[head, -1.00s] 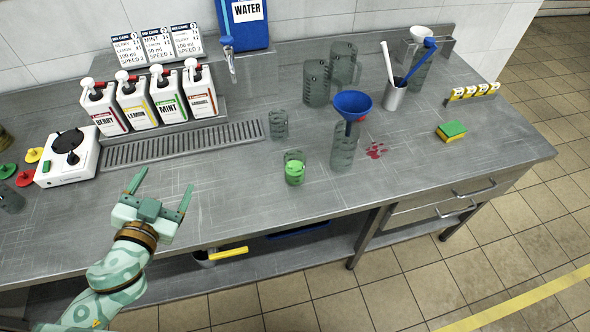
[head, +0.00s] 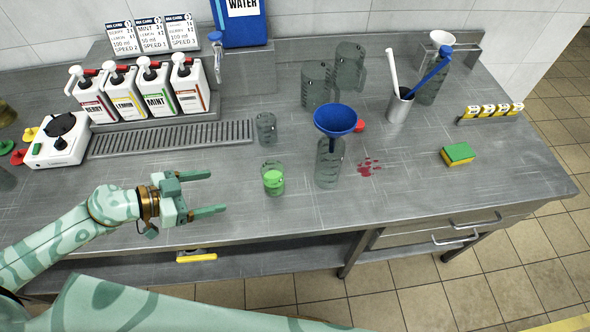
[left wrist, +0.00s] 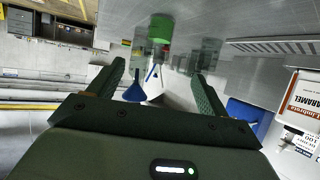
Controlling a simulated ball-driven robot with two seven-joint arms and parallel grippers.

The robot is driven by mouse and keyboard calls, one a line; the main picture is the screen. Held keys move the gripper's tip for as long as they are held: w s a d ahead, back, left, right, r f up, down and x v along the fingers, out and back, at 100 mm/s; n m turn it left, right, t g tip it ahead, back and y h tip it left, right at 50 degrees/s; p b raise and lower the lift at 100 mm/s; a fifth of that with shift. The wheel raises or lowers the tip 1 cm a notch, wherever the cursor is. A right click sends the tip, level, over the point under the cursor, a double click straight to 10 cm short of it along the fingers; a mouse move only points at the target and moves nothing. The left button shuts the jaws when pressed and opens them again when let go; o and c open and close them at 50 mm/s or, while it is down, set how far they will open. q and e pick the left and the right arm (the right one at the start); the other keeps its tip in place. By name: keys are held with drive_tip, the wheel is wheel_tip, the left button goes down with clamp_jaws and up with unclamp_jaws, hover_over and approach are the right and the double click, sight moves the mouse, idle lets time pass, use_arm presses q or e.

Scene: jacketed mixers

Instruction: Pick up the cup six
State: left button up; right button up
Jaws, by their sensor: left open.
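A small clear cup with green contents (head: 273,181) stands upright on the steel counter; it also shows in the left wrist view (left wrist: 161,28). A second small clear cup (head: 266,128), seemingly empty, stands behind it. I cannot read a number on either, so I cannot tell which is cup six. My left gripper (head: 217,191) is open and empty, left of the green cup, its fingers pointing toward it without touching. In the left wrist view the cup lies beyond and between the fingertips (left wrist: 158,72). My right gripper is not in view.
A clear bottle (head: 329,165) with a blue funnel (head: 335,119) stands right of the green cup. Clear jugs (head: 318,84) stand behind. A drain grate (head: 170,138) and syrup bottles (head: 157,95) are at the back left.

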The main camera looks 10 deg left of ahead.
sight(266, 183)
use_arm(q)
drive_tip(key=b+x, duration=0.2)
drive_tip(key=x, duration=0.9)
drive_tip(key=shift+w+d+f, duration=0.1)
drive_tip(key=shift+w+d, duration=0.1)
drive_tip(key=shift+d, duration=0.05)
drive_tip(key=shift+w+d+f, duration=0.1)
drive_tip(key=shift+d+f, duration=0.1)
drive_tip(key=shift+f, duration=0.05)
drive_tip(key=b+x, duration=0.1)
drive_tip(key=x, duration=0.1)
drive_tip(key=b+x, duration=0.1)
drive_tip(key=x, duration=0.1)
drive_tip(key=shift+a+f, duration=0.1)
drive_tip(key=shift+f, duration=0.15)
drive_tip(key=shift+w+d, duration=0.2)
drive_tip(key=shift+d, duration=0.05)
drive_tip(key=shift+s, duration=0.1)
drive_tip(key=shift+c, duration=0.7)
drive_tip(key=c, duration=1)
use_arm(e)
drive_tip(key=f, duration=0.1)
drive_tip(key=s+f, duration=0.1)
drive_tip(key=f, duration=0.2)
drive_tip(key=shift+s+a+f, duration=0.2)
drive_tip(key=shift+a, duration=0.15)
